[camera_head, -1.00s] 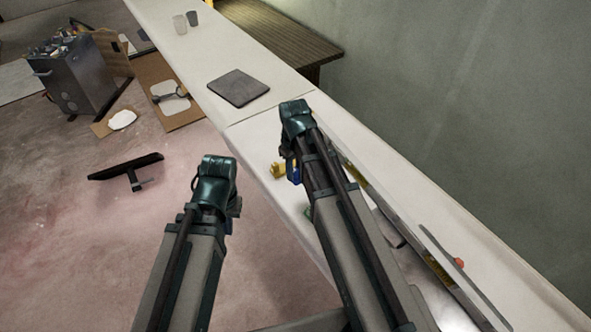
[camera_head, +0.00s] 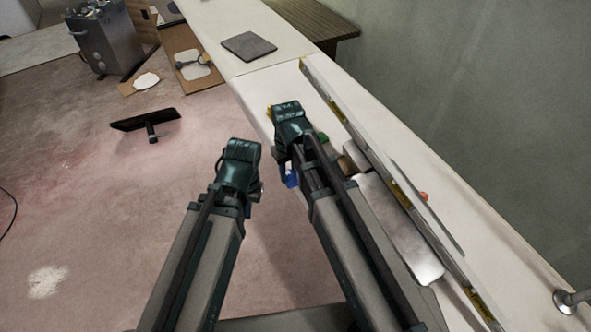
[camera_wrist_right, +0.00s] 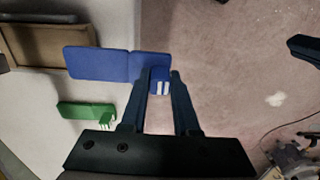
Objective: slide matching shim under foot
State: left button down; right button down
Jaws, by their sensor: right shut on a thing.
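My right gripper (camera_wrist_right: 160,75) is shut on a blue shim (camera_wrist_right: 115,64) by its end tab, which has white stripes. The shim's long flat part points left in the right wrist view, over the white bench. In the head view, part of the blue shim shows beside my right gripper (camera_head: 290,145). A green shim (camera_wrist_right: 85,111), also with a striped tab, lies on the bench; a bit of it shows in the head view (camera_head: 322,137). A sliver of yellow (camera_head: 270,111) shows behind my right gripper. My left gripper (camera_head: 240,175) hangs over the floor, its fingers hidden. I cannot make out the foot.
A long level (camera_head: 390,185) lies along the white bench (camera_head: 450,190). A shiny metal piece (camera_head: 400,230) lies beside my right arm. A brown box-like thing (camera_wrist_right: 48,45) is near the shim's far end. A dark square pad (camera_head: 249,46) lies farther back. A black stand (camera_head: 146,120) is over the floor.

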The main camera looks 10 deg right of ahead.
jog(key=shift+s, duration=0.3)
jog(key=shift+f, duration=0.1)
jog(key=shift+f, duration=0.1)
jog(key=shift+w+d+f+b, duration=0.2)
jog(key=shift+d+f+b, duration=0.2)
jog(key=shift+f+b, duration=0.5)
jog(key=shift+w+d+f+b, duration=0.1)
jog(key=shift+w+d, duration=0.55)
jog(key=shift+d, duration=1.15)
jog(key=shift+w+d+f+b, duration=0.15)
jog(key=shift+w+d, duration=0.5)
jog(key=shift+d, duration=1.1)
jog(key=shift+w+d+b, duration=0.1)
jog(key=shift+w+d, duration=0.55)
jog(key=shift+d, duration=1.15)
jog(key=shift+d, duration=0.1)
jog(key=c, duration=0.6)
grip_release()
